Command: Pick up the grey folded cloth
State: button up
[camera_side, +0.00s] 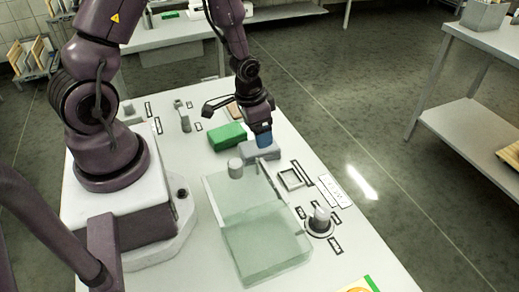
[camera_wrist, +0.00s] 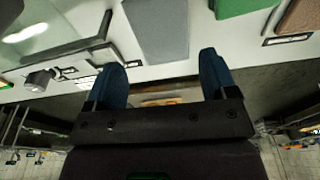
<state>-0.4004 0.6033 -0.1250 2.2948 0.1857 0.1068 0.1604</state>
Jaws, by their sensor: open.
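The grey folded cloth (camera_side: 260,151) lies flat on the white table, a low pale-grey block shape. In the wrist view the cloth (camera_wrist: 158,30) is at the top centre, its near edge between the lines of my two fingers. My gripper (camera_side: 264,140) has blue fingertips and points down at the cloth in the side view, hiding part of it. In the wrist view my gripper (camera_wrist: 162,75) has its fingers wide apart with nothing held between them. I cannot tell whether the fingertips touch the cloth.
A green block-like item (camera_side: 226,136) lies close by the cloth, with a brown item (camera_wrist: 300,18) beyond it. A small grey cylinder (camera_side: 235,168) and a clear greenish box (camera_side: 265,245) stand in front. A small square tray (camera_side: 290,179) is to the right.

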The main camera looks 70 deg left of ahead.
jog(key=shift+w+a+f, duration=0.1)
jog(key=shift+w+f, duration=0.1)
jog(key=shift+f, duration=1.35)
jog(key=shift+w+a+f, duration=0.1)
jog(key=shift+w+f, duration=0.05)
jog(key=shift+f, duration=1.4)
jog(key=c, duration=0.7)
jog(key=shift+r, duration=0.1)
